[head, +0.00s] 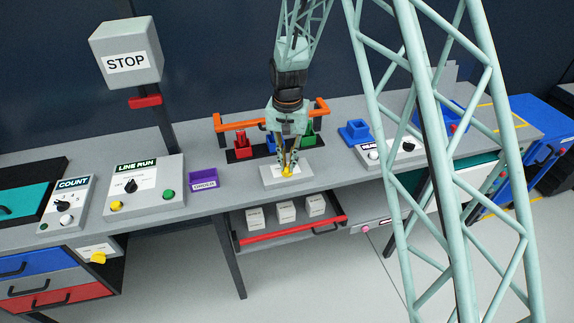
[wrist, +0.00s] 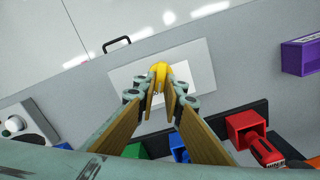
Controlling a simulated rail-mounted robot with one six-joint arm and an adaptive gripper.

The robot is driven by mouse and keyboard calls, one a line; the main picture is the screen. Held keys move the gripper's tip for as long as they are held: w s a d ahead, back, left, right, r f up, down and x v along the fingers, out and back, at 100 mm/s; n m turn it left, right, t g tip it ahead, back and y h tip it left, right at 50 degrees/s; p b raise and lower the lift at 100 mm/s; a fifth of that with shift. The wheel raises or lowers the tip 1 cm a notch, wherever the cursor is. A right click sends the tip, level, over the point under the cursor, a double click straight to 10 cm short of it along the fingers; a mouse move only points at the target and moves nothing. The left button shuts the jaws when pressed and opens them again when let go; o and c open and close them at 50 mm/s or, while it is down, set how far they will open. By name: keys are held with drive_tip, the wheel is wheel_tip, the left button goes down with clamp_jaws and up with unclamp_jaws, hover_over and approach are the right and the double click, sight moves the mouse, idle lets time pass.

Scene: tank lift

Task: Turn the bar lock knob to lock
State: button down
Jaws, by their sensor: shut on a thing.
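The yellow knob (head: 288,171) stands on a pale plate (head: 272,180) near the front edge of the bench. In the wrist view the knob (wrist: 160,70) sits between my fingertips, on the white plate (wrist: 198,80). My gripper (head: 289,166) points down and is shut on the knob. The fingers hide part of the knob and of the plate's marking, so its exact turn angle is hard to tell. Behind the plate an orange bar (head: 233,123) runs across a rack with red, blue and green parts.
A purple tray (head: 203,178) lies left of the plate. The LINE RUN box (head: 150,195) and COUNT box (head: 62,212) are farther left. Another grey panel (head: 372,150) with a blue block is at the right. An open drawer (head: 270,237) with white blocks is below.

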sight(288, 166)
drive_tip(key=shift+d+m+b, duration=0.1)
drive_tip(key=shift+m+b, duration=0.2)
drive_tip(key=shift+m, duration=0.9)
drive_tip(key=c, duration=2.7)
unclamp_jaws()
drive_tip(key=shift+r, duration=0.2)
drive_tip(key=shift+r, duration=5.85)
